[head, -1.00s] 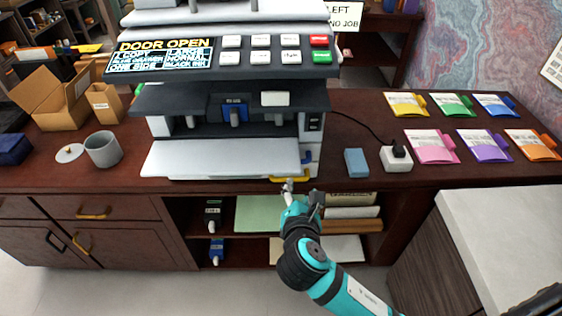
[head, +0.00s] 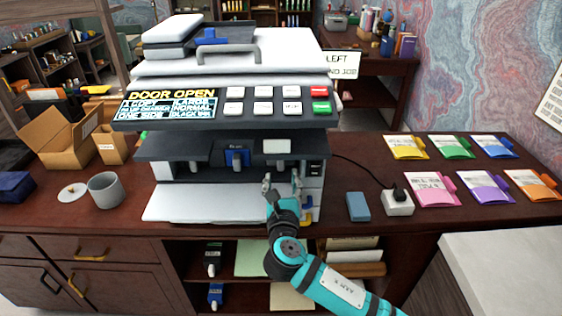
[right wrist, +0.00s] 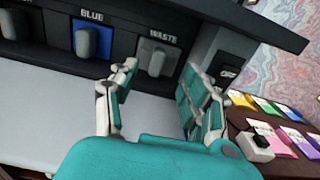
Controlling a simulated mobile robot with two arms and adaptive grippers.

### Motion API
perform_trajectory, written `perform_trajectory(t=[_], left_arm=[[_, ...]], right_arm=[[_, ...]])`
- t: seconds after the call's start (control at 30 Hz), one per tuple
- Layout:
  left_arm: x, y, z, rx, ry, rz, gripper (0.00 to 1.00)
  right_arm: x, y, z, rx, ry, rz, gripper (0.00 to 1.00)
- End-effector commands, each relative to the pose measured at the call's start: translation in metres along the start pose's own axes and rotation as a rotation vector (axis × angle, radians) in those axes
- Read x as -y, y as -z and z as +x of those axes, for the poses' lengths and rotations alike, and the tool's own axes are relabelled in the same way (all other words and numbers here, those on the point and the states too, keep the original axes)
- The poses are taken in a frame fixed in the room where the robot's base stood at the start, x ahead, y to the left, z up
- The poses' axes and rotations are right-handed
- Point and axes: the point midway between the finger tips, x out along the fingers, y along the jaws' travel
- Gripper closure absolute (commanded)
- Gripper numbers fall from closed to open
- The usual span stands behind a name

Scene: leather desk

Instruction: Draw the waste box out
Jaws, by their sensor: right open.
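The copier (head: 225,120) stands on the desk with its front door (head: 190,203) folded down flat. The waste box (right wrist: 172,38) is in the opening, marked WASTE, with a grey upright handle (right wrist: 157,62); in the head view its pale label (head: 277,146) shows right of the blue unit. My right gripper (head: 282,184) is open and empty above the door. In the right wrist view its fingers (right wrist: 158,84) are spread on either side below the handle and do not appear to touch it. My left gripper is out of view.
The blue unit (right wrist: 93,42) sits just left of the waste box. A yellow handle (head: 307,214) is at the door's right corner. A blue block (head: 358,206) and a white box (head: 398,203) lie to the right.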

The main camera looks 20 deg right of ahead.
Motion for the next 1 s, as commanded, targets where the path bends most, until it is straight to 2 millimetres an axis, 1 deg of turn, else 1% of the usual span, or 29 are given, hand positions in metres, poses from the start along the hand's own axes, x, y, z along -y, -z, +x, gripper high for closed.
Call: perform_trajectory(t=[0.03,0.2,0.4,0.6,0.87,1.0], left_arm=[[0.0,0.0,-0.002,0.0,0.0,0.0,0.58],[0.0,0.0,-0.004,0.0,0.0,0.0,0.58],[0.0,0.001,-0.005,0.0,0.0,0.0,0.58],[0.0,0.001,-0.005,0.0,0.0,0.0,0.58],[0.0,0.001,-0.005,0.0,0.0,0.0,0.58],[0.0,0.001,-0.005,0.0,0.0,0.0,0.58]], right_arm=[[0.0,-0.002,0.011,0.002,0.001,-0.001,0.52],[0.0,-0.001,0.044,0.001,0.002,-0.001,0.52],[0.0,0.0,0.07,0.0,0.001,0.001,0.52],[0.0,0.0,0.081,-0.001,0.0,0.003,0.52],[0.0,0.0,0.082,-0.001,0.0,0.003,0.52],[0.0,0.0,0.082,-0.001,0.0,0.003,0.7]])
